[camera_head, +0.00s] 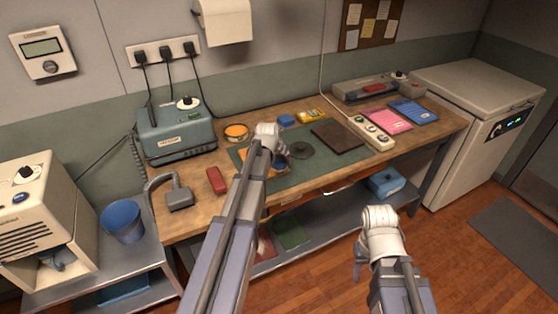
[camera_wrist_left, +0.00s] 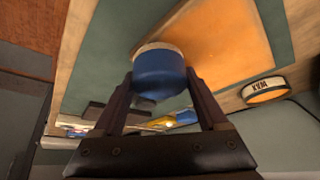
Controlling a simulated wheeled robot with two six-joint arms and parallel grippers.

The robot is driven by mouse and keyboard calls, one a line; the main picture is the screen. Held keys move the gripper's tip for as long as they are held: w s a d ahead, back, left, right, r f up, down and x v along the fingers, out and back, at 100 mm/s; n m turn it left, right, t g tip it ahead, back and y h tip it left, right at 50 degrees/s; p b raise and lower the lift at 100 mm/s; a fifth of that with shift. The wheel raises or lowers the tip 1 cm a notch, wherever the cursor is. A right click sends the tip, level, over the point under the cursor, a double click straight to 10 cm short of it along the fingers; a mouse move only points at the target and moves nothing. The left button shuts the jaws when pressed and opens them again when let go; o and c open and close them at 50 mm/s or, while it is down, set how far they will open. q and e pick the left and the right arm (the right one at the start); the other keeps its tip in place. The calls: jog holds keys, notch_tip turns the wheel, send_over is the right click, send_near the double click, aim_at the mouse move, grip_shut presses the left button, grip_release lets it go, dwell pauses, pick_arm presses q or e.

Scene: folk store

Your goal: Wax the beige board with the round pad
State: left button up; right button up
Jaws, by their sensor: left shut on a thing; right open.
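My left gripper (camera_wrist_left: 160,88) is shut on the blue round pad (camera_wrist_left: 158,72), whose pale working face points away from the fingers. The pad is over the board (camera_wrist_left: 222,42), near one edge; I cannot tell whether it touches. The board has a pale beige rim, and its visible face is largely orange. In the head view my left arm hides most of the board (camera_head: 277,173), and the pad (camera_head: 281,162) shows just right of the wrist. The wax tin (camera_wrist_left: 265,90), orange inside, stands beside the mat. My right gripper (camera_head: 359,262) is open, low in front of the bench.
A green mat (camera_head: 310,172) lies under the board on the wooden bench (camera_head: 420,140). A red block (camera_head: 216,180) and grey tool (camera_head: 179,198) lie left.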

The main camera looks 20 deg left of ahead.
pick_arm(q)
jog(key=shift+r+p, duration=1.9)
jog(key=shift+r, duration=0.45)
notch_tip(320, 180, up, 3)
jog(key=p, duration=0.3)
